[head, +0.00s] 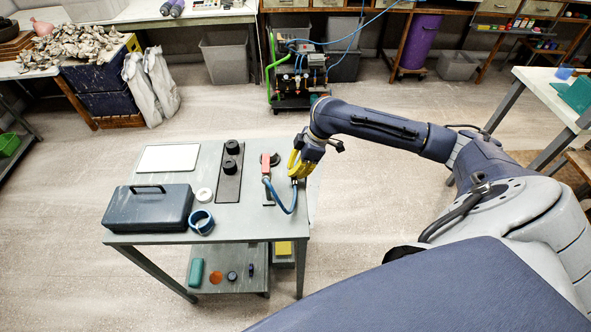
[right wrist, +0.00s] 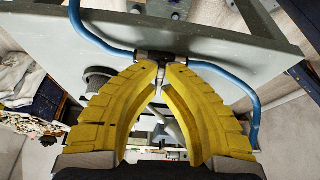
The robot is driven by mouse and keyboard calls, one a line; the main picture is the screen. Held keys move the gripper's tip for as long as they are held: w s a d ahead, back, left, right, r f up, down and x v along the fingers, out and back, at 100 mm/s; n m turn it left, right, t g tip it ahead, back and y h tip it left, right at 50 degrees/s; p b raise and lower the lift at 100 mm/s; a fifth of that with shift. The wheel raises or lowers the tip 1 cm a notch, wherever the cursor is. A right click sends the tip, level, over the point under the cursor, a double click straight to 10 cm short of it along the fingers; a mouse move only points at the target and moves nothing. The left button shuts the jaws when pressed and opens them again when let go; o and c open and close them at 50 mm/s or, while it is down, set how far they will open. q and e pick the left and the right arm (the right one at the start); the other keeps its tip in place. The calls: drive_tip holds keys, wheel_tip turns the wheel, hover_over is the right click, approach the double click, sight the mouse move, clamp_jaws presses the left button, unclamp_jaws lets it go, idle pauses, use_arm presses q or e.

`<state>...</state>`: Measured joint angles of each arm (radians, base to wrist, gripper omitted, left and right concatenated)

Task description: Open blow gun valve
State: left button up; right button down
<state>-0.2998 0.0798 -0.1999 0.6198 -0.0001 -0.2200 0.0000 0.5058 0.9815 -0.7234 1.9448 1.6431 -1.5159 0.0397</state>
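A blow gun (head: 265,165) with a red body stands at the right end of the grey table. A blue hose (head: 284,208) loops from it toward my right gripper (head: 297,168). In the right wrist view, the hose (right wrist: 98,38) meets a small metal valve (right wrist: 160,56) on both sides. The yellow fingers of my right gripper (right wrist: 163,72) nearly meet at this valve, with a narrow grey part between the tips that looks like its lever. The fingers hide most of that part, so the lever's exact position is unclear. My left gripper is not in view.
A compressor cart (head: 300,75) stands behind. The floor right of the table is clear.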

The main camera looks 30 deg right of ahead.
drive_tip(key=n+g, duration=0.1)
drive_tip(key=n, duration=0.3)
drive_tip(key=shift+w+n+g+y, duration=0.15)
drive_tip(key=shift+n+g+y, duration=0.15)
drive_tip(key=shift+n+g, duration=0.1)
drive_tip(key=n+g, duration=0.1)
drive_tip(key=n, duration=0.3)
drive_tip(key=shift+n+g, duration=0.3)
drive_tip(key=shift+g, duration=0.1)
drive_tip(key=n, duration=0.2)
drive_tip(key=n+g+h, duration=0.1)
drive_tip(key=n, duration=0.1)
drive_tip(key=shift+a+g, duration=0.1)
drive_tip(key=shift+g, duration=0.2)
drive_tip(key=shift+n+g+h, duration=0.5)
drive_tip(key=shift+n+h, duration=0.1)
drive_tip(key=shift+n, duration=1.4)
drive_tip(key=c, duration=1.5)
unclamp_jaws()
drive_tip(key=shift+c, duration=0.2)
drive_tip(key=shift+w, duration=0.1)
